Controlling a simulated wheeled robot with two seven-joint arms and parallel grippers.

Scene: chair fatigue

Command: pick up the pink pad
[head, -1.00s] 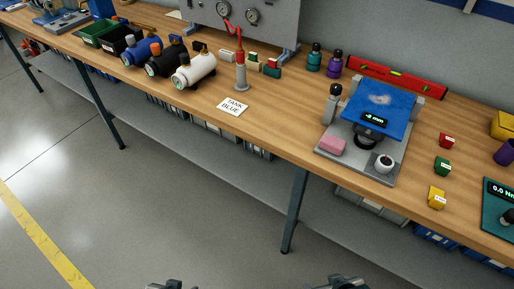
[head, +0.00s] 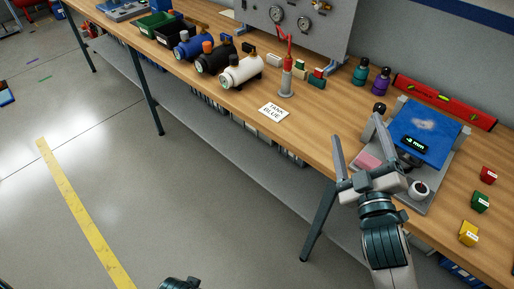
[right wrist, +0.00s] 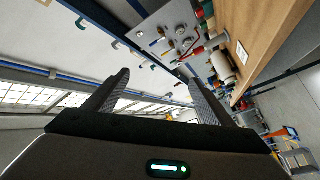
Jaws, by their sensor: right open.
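The pink pad (head: 369,162) lies on the left front part of a grey base plate (head: 428,190) on the workbench, partly hidden behind my right gripper. My right gripper (head: 357,130) is open and empty, in front of the plate with its fingers pointing up, one on each side of the pad in the picture. I cannot tell its distance from the pad. In the right wrist view, the two spread fingers (right wrist: 158,90) have nothing between them, and the pad is out of sight. Only a dark bit of my left gripper (head: 180,284) shows at the bottom edge.
The plate bears a blue panel (head: 427,127) with a display and a white round part (head: 419,190). Red (head: 488,175), green (head: 480,201) and yellow (head: 468,233) blocks stand to its right. A red level (head: 445,98) lies behind.

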